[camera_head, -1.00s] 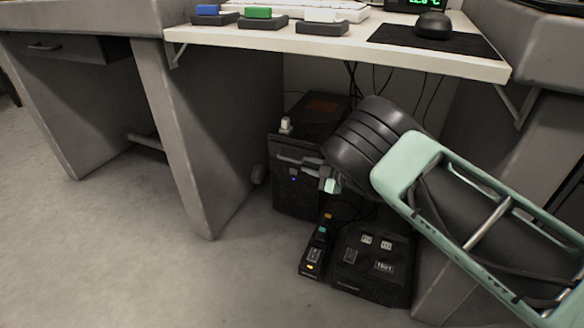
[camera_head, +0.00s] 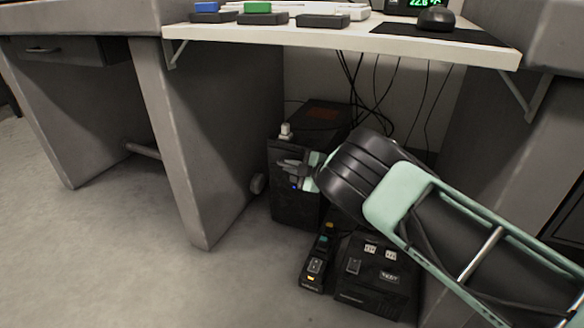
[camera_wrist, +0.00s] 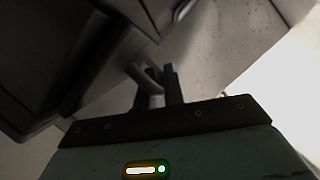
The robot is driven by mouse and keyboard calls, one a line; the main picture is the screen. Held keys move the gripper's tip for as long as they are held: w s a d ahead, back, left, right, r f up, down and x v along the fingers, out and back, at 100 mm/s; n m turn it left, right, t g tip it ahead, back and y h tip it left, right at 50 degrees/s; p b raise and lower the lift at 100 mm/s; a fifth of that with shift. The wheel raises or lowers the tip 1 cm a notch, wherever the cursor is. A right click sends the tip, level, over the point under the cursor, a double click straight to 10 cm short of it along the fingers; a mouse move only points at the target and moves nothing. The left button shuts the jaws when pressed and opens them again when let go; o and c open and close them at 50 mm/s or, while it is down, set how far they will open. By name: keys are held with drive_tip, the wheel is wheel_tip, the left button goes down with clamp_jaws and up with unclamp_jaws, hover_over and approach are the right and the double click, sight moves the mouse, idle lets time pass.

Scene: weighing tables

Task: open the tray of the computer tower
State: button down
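The dark computer tower (camera_head: 296,208) stands on the floor under the white desk, with a small blue light on its front. My gripper (camera_head: 286,170) is in front of the tower's upper front face and covers part of it. Its two fingers are a little apart with nothing seen between them; they also show in the wrist view (camera_wrist: 158,88). I cannot tell whether they touch the tower. The tray cannot be made out.
A small white object (camera_head: 285,131) sits on the tower's top front edge. A black box with sockets (camera_head: 376,275) and a slim black device (camera_head: 317,262) lie on the floor at right. A grey desk support (camera_head: 205,150) stands left; cables hang behind.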

drive_tip(key=shift+s+a+r+p, duration=0.1)
drive_tip(key=shift+s+p, duration=0.1)
drive_tip(key=shift+p, duration=0.1)
drive_tip(key=s+a+p, duration=0.2)
drive_tip(key=s+p, duration=0.2)
drive_tip(key=s, duration=0.2)
drive_tip(key=s+a+p, duration=0.2)
drive_tip(key=s+p, duration=0.2)
drive_tip(key=s, duration=0.3)
drive_tip(key=shift+s+a, duration=0.15)
drive_tip(key=shift+a, duration=0.25)
drive_tip(key=c, duration=1.8)
unclamp_jaws()
drive_tip(key=shift+d, duration=0.1)
drive_tip(key=p+v, duration=0.7)
drive_tip(key=v, duration=1)
drive_tip(key=shift+s+d, duration=0.1)
drive_tip(key=shift+s, duration=0.05)
